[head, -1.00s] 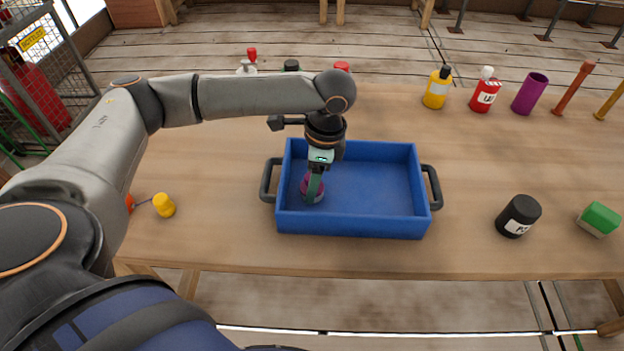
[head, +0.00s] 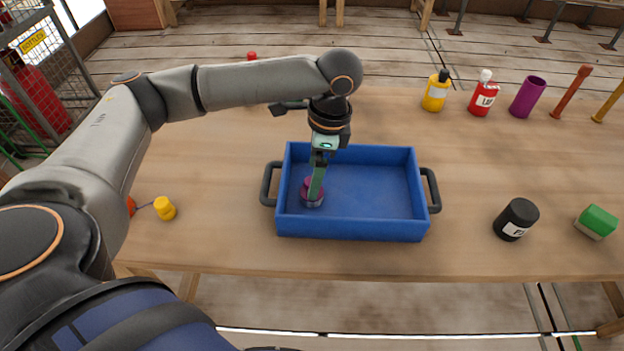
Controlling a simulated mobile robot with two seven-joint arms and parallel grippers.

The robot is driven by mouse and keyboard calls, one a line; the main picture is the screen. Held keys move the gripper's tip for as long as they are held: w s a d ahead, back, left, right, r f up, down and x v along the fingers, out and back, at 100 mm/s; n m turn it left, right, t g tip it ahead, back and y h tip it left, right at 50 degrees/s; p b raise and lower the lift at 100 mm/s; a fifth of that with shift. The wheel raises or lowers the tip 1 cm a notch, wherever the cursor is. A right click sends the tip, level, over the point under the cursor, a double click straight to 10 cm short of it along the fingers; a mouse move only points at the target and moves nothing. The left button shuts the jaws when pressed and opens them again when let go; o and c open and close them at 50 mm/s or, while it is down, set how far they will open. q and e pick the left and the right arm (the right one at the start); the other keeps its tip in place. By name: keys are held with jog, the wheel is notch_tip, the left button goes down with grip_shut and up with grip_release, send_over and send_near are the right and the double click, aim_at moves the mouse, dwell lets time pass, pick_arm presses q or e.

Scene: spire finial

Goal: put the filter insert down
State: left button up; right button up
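The filter insert appears to be the small round purple piece with a greyish lower edge (head: 305,191). It sits inside the blue tray (head: 350,224), at the left side near the front left corner. My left gripper (head: 316,190) points down into the tray over this piece. One greenish finger shows in front of the piece and hides part of it; the other finger is hidden. The gripper has risen while the piece has stayed low in the tray, so it looks open around or just above it. My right gripper is not in view.
The tray is otherwise empty, with dark handles at both sides. A black jar (head: 516,219) and green block (head: 597,221) stand to the right. Yellow (head: 436,92) and red (head: 484,95) bottles and a purple cup (head: 527,97) stand behind. A yellow knob (head: 165,208) is left.

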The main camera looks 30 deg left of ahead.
aim_at(321, 191)
pick_arm(q)
notch_tip(321, 191, up, 8)
jog(key=d, duration=0.1)
jog(key=shift+w+p, duration=0.3)
jog(key=shift+p, duration=0.15)
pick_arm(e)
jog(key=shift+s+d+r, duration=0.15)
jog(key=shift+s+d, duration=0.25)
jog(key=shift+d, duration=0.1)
pick_arm(q)
jog(key=shift+f, duration=0.1)
